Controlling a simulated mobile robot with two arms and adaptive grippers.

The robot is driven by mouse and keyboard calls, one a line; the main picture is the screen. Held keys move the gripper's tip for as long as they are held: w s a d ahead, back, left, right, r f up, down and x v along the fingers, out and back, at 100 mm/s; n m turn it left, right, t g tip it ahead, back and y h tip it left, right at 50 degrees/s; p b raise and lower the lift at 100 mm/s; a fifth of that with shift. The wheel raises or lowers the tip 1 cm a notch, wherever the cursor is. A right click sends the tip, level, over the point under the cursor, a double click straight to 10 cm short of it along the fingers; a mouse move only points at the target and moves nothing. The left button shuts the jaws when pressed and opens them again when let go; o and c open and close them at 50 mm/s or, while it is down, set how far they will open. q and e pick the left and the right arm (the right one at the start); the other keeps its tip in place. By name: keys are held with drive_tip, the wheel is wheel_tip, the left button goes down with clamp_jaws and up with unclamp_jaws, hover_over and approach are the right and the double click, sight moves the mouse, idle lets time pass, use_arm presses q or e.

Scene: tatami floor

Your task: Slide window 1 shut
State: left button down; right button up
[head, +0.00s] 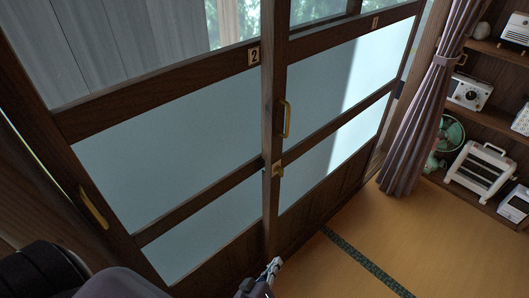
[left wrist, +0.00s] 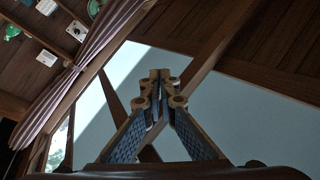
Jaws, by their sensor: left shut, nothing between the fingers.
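Window 1 (head: 325,98) is the wood-framed sliding panel on the right in the head view, with pale frosted panes and a small number plate (head: 375,22). Its brass handle (head: 286,119) is on its left stile, close to the overlap with window 2 (head: 185,131). A narrow bright strip shows beyond window 1's right edge. My left gripper (head: 273,267) is low in front of the windows, below the handle and apart from it. In the left wrist view its fingers (left wrist: 160,82) are together and empty, with pale panes and wood behind. My right gripper is not in view.
Window 2 has its own brass handle (head: 93,208) at the left. A small brass fitting (head: 277,169) sits on the middle stile. A purple curtain (head: 428,110) hangs at the right, beside shelves with appliances (head: 480,170). The tatami floor (head: 400,240) is clear.

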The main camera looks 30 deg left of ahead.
sight(266, 148)
use_arm(q)
drive_tip(key=w+a+r+n+t+y+p, duration=0.1)
drive_tip(key=a+r+n+y, duration=0.3)
drive_tip(key=r, duration=0.5)
drive_tip(key=w+a+r+n+t+y+p, duration=0.1)
drive_tip(key=w+a+r+n, duration=0.15)
drive_tip(key=r+n, duration=0.45)
drive_tip(key=w+a+r+n+t+y, duration=0.1)
drive_tip(key=a+r+n+y, duration=0.2)
drive_tip(key=r, duration=0.9)
drive_tip(key=shift+w+d+f+p+x, duration=0.2)
drive_tip(key=shift+d+p+x, duration=0.2)
drive_tip(key=shift+x, duration=1.65)
drive_tip(key=shift+w+d+f+p+x, duration=0.2)
drive_tip(key=shift+d+p+x, duration=0.25)
drive_tip(key=shift+x, duration=1.65)
drive_tip(key=shift+w+d+f+p+x, duration=0.2)
drive_tip(key=shift+d+p+x, duration=0.2)
drive_tip(key=shift+x, duration=1.65)
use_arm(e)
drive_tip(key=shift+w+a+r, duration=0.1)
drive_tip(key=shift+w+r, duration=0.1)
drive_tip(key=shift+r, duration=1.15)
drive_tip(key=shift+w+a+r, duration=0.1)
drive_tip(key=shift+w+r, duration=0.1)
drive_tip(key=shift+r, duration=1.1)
